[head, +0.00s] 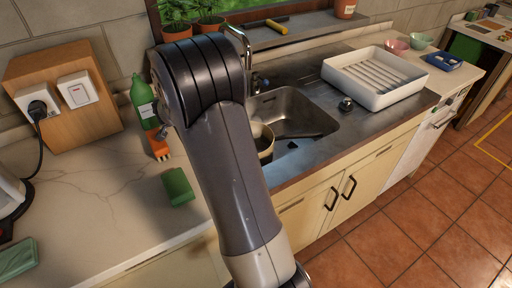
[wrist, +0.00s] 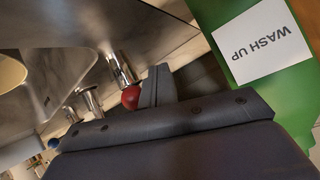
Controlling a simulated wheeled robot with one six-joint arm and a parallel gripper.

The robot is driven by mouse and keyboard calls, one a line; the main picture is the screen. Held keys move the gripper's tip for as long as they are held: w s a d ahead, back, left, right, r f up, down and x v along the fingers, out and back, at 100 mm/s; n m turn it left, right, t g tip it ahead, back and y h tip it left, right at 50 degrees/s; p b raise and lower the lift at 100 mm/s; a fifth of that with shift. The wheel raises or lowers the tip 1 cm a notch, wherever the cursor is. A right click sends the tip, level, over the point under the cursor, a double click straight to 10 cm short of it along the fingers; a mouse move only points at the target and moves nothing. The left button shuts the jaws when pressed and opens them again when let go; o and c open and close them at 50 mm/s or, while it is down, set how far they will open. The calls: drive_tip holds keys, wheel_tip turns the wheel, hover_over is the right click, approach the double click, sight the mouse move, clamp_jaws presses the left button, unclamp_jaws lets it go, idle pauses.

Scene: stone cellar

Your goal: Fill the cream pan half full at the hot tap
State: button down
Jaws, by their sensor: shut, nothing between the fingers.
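The cream pan (head: 265,141) stands in the steel sink, partly hidden behind my arm; its cream rim also shows at the left edge of the wrist view (wrist: 10,72). The chrome tap spout (head: 240,42) rises behind my arm. In the wrist view, a red knob (wrist: 130,97) on a chrome stem, apparently the hot tap's handle, is right beside my gripper (wrist: 158,86). My gripper is shut and empty; I cannot tell whether it touches the knob. In the head view my gripper is hidden by my arm. The water level in the pan cannot be seen.
A green bottle (head: 143,98) labelled "WASH UP" (wrist: 264,40) stands close to my gripper. An orange-red object (head: 159,148) and green sponge (head: 178,186) lie on the left counter. A white drying tray (head: 374,93) is right of the sink (head: 300,112).

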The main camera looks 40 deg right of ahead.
drive_tip(key=shift+s+d, duration=0.6)
drive_tip(key=shift+s, duration=0.2)
drive_tip(key=shift+s+d+b, duration=0.35)
drive_tip(key=shift+s+d, duration=0.3)
drive_tip(key=shift+d, duration=0.3)
wheel_tip(320, 180, up, 7)
drive_tip(key=p, duration=0.8)
